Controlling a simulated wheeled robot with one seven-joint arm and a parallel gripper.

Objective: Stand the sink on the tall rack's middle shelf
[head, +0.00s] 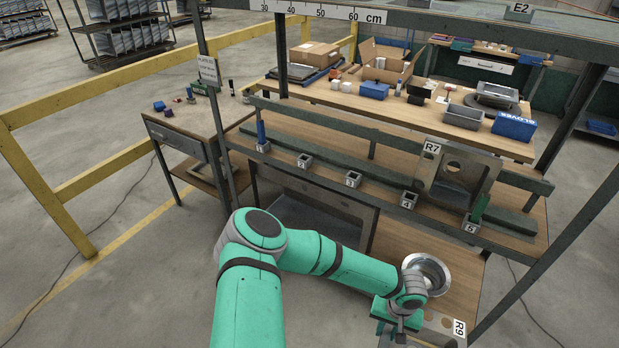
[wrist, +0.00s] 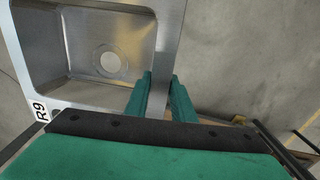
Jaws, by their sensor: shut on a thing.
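My gripper (head: 397,322) is low at the front right of the rack in the head view. It is shut on the rim of a steel sink marked R9 (head: 447,338), which the bottom picture edge partly cuts off. In the wrist view, the two green fingers (wrist: 161,85) meet the rim beside the sink's basin (wrist: 100,35); its drain hole shows. The tall rack has a middle shelf (head: 330,172) with a rail and numbered blocks 1 to 5. A steel sink marked R7 (head: 455,172) stands upright there, between blocks 4 and 5.
A blue peg (head: 261,133) stands at block 1 and a green one (head: 480,207) at block 5. A grey framed piece (head: 318,205) is below the shelf. A round metal bowl (head: 432,268) shows by my wrist.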

